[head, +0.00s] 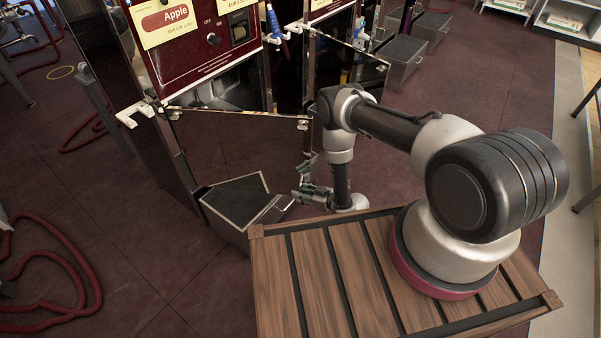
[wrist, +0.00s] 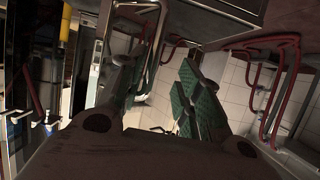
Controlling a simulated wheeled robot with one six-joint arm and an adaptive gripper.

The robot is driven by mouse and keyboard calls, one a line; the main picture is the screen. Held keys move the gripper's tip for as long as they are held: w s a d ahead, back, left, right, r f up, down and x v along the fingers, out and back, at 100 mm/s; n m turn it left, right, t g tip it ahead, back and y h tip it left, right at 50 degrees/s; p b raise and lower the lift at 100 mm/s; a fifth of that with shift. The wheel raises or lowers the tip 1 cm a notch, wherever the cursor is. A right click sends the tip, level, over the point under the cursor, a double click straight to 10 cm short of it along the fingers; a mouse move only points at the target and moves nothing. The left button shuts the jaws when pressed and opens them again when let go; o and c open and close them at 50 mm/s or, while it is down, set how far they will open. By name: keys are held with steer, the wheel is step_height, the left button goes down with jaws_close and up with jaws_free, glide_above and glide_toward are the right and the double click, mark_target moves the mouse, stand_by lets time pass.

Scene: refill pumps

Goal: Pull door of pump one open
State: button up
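The red pump (head: 200,38) labelled Apple stands at upper left in the head view. Its dark, mirror-like door (head: 238,143) stands ajar, its top edge slanting out from the cabinet front, with a small latch near the free right end. My gripper (head: 298,183) is low beside the door's free edge, over the grey step box. I cannot tell if it touches the door. In the wrist view my gripper (wrist: 160,98) shows green pads and a gap between its fingers; I see nothing held. The reflections make the door hard to pick out there.
A grey step box (head: 238,200) stands below the door, close to my slatted wooden top. A second pump's mirror-like door (head: 348,62) stands out behind my arm. Red hoses (head: 55,265) lie on the floor at left.

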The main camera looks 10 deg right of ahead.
steer(key=s+a, duration=0.1)
steer(key=s, duration=0.8)
steer(key=shift+r, duration=0.2)
stand_by(0.4)
